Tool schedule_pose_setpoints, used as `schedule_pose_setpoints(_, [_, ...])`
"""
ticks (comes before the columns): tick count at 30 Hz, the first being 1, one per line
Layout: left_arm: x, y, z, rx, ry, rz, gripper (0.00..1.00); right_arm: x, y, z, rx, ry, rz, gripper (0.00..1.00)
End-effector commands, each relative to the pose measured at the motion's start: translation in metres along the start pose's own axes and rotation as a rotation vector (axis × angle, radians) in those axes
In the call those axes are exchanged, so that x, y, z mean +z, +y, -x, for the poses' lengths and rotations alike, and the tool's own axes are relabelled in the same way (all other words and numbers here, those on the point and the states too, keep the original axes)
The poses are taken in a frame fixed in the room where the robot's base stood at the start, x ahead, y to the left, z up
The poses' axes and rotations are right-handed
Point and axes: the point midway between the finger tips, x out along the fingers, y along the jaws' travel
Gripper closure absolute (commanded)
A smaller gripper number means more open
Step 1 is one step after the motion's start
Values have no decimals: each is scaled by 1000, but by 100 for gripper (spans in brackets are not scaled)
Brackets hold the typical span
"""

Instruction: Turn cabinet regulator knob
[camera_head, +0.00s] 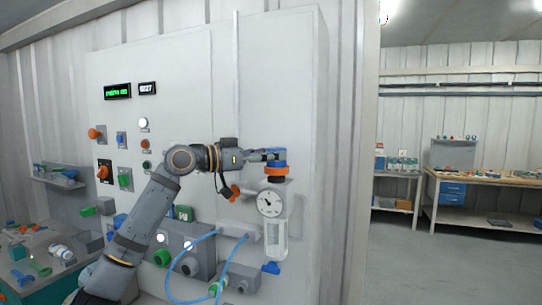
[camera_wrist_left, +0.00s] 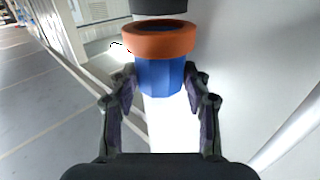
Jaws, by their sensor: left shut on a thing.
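The regulator knob is blue with an orange collar below it. In the head view the blue knob (camera_head: 279,154) sits at the top of the regulator on the cabinet front, above the orange collar (camera_head: 276,169) and the round gauge (camera_head: 270,203). My left gripper (camera_head: 268,156) reaches it from the left, with its fingers at the knob. In the left wrist view the ribbed blue knob (camera_wrist_left: 160,77) lies between the two fingers of my left gripper (camera_wrist_left: 160,90), which are closed on its sides. The orange collar (camera_wrist_left: 160,40) is beyond the fingertips. My right gripper is not in view.
The cabinet panel (camera_head: 225,85) carries displays, buttons and switches. Blue hoses (camera_head: 195,238) hang below my left arm, and a clear bowl (camera_head: 273,240) is under the gauge. A bench (camera_head: 485,190) with tools stands at the far right beyond open floor.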

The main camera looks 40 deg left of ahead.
Motion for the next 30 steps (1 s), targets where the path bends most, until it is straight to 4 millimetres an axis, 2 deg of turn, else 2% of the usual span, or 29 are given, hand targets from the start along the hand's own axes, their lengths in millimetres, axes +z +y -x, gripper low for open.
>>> schedule_pose_setpoints(9, [-4,-5,-1,246,3,6,84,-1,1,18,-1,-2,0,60])
schedule_pose_setpoints(15, [-4,-6,-2,351,2,2,84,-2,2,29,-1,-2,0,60])
schedule_pose_setpoints(30, [0,-7,-2,430,-3,0,84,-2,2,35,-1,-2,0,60])
